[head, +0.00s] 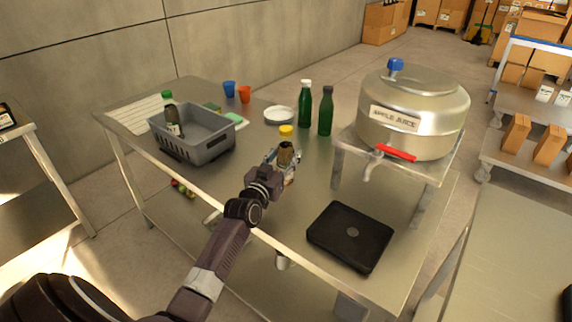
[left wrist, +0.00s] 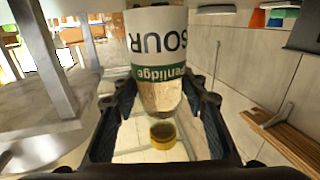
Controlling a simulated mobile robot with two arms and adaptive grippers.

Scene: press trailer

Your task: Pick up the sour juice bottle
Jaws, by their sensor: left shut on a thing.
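The sour juice bottle (head: 286,150) has a yellow cap and stands upright near the middle of the steel table. In the left wrist view the bottle (left wrist: 158,45) fills the upper middle, with a white label reading "SOUR" upside down and a green band. My left gripper (head: 283,160) is shut on the bottle. In the left wrist view its dark fingers (left wrist: 158,104) lie on either side of the bottle. Whether the base touches the table is hidden by the gripper. My right gripper is not in view.
Two green bottles (head: 305,105) (head: 326,112) stand behind the gripper. A grey crate (head: 194,148) with a green-capped bottle in it is at left. The metal apple juice dispenser (head: 420,110) is at right. A black scale-like plate (head: 351,238) lies at front right.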

